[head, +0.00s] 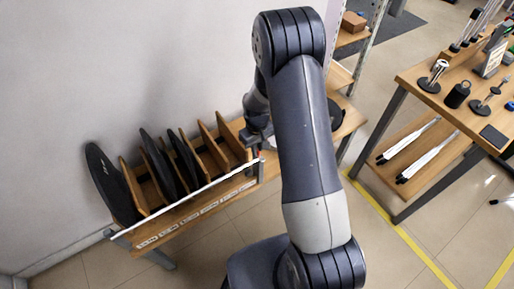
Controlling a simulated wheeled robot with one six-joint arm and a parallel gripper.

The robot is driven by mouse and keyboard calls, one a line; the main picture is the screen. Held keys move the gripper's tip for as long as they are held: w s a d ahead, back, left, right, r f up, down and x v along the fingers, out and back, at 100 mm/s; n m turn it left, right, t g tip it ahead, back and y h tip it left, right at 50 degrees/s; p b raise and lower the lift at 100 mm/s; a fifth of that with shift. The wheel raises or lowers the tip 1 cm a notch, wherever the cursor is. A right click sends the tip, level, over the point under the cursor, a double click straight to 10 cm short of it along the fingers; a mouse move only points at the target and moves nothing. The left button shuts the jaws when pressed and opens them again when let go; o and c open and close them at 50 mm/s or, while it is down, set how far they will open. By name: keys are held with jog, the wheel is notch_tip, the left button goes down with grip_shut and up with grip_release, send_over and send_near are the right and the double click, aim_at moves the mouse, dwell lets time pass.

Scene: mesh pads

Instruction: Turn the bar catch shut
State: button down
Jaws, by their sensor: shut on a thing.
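A wooden rack (190,211) against the wall holds several dark round pads (110,185) between wooden dividers. A thin white bar (190,197) runs along its front, from the left end to the right end. My gripper (260,143) is at the right end of the rack, partly hidden by my own arm. It is shut on what appears to be the bar catch at the bar's right end. The catch is too small and too covered to make out its angle.
A wooden table (420,78) with several tools and dark weights stands at the right, with white long pieces (410,140) on its lower shelf. A shelf unit (350,45) is behind my arm. Yellow tape (400,240) marks the clear floor between.

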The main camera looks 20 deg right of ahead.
dwell(0.3)
jog(key=c, duration=1.5)
grip_release()
jog(key=shift+r, duration=0.1)
notch_tip(320, 180, up, 11)
jog(key=shift+f+p, duration=0.15)
jog(key=shift+p, duration=0.15)
